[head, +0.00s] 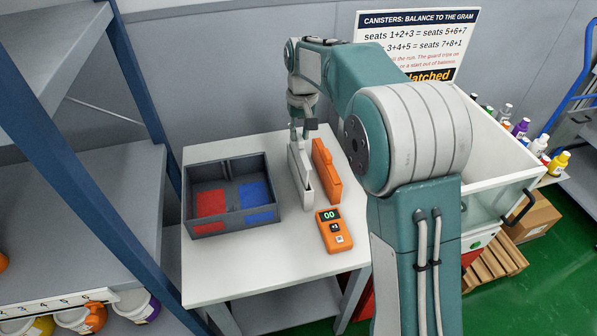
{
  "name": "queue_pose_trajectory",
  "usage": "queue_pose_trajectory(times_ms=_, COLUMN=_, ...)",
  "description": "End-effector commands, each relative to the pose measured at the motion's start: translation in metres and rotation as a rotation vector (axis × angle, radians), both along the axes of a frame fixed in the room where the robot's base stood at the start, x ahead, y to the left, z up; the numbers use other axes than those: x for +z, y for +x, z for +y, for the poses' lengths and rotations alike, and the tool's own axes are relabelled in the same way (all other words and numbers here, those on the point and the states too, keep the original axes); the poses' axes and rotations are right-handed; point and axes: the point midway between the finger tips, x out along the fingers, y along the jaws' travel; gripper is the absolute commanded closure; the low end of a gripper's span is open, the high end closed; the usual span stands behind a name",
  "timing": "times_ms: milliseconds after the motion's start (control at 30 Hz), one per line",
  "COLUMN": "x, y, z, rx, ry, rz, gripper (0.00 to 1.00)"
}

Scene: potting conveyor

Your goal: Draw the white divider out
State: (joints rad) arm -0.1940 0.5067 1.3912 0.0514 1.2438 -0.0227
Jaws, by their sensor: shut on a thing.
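The white divider (300,178) is a thin upright panel at the right of the grey two-part box (206,228). My gripper (302,133) is above it with the fingers down at its top edge, shut on it. The fingertips are small in this view. The divider appears clear of the box; whether its lower edge touches the table cannot be told. The box has a red floor patch (210,204) on the left and a blue one (257,194) on the right.
An orange upright panel (327,172) stands close to the right of the divider. An orange handheld counter (334,231) reading 00 lies on the white table (290,258) in front. Blue-framed shelving (130,90) is at left. A white bin (500,160) with bottles behind is at right.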

Motion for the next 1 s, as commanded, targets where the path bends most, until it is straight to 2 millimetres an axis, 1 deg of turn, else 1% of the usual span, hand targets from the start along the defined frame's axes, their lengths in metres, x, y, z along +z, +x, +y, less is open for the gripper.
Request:
queue_pose_trajectory(times_ms=467, x=0.014, y=0.000, z=0.000, rx=0.000, ry=0.000, rz=-0.001, gripper=1.00)
queue_pose_trajectory(times_ms=1000, x=0.018, y=0.000, z=0.000, rx=0.000, ry=0.000, rz=-0.001, gripper=1.00)
